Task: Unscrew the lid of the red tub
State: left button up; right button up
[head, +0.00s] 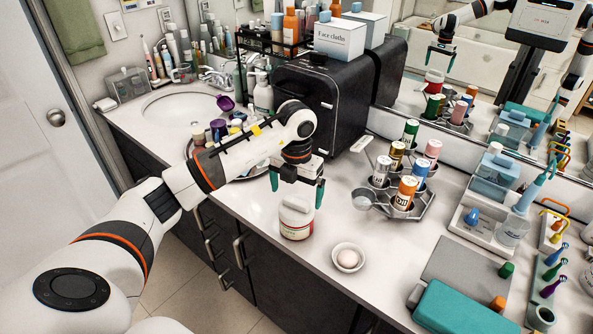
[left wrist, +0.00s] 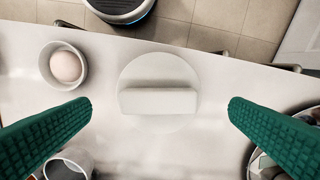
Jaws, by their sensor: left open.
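The tub (head: 297,221) stands upright near the counter's front edge; it looks whitish with a red-marked label. In the left wrist view its white round lid (left wrist: 158,68) has a raised bar (left wrist: 158,101) across it. My left gripper (head: 296,188) is above the tub, pointing down, open and empty. In the left wrist view its green fingers (left wrist: 160,108) stand wide on either side of the lid, clear of it. My right gripper is not in view.
A small bowl with a round pinkish item (head: 348,259) stands right of the tub. A hexagonal rack (head: 425,208) of several spray cans is behind it. A black cabinet (head: 318,98) and a tray of bottles (head: 262,172) are further back. A teal case (head: 465,310) lies at front right.

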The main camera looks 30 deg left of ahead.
aim_at(297, 201)
pick_arm(q)
jog(key=shift+f+p, duration=0.4)
jog(key=shift+f, duration=2.05)
jog(key=c, duration=1)
jog(key=n+p, duration=0.1)
jog(key=n, duration=0.1)
jog(key=shift+r+n, duration=0.15)
jog(key=shift+n, duration=0.25)
jog(key=shift+c, duration=0.2)
jog(key=shift+n+p, duration=0.3)
jog(key=shift+n, duration=0.6)
jog(key=shift+n+p, duration=0.65)
jog(key=shift+n, duration=1.65)
